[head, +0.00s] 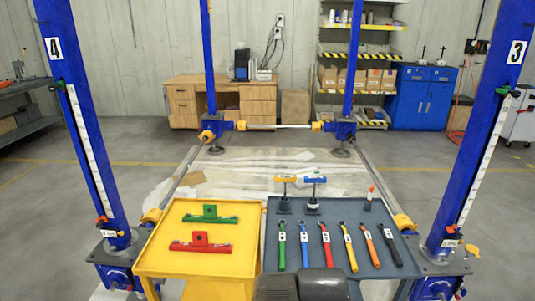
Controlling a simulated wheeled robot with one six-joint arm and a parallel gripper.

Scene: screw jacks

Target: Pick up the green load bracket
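The green load bracket (210,214) lies on the yellow tray top (165,257) at the left, in the head view. It is a flat bar with a raised block at its middle. A red bracket (201,243) of similar shape lies just in front of it, apart from it. Nothing covers the green bracket. Dark parts of my own body show at the bottom centre edge. My gripper cannot be made out in this view.
A grey tray top (400,272) adjoins on the right, with several coloured wrenches (326,245), two T-handled tools (285,192) and a small bottle (369,198). Blue posts numbered 4 (75,105) and 3 (497,110) flank the trays. Plastic-covered floor lies behind.

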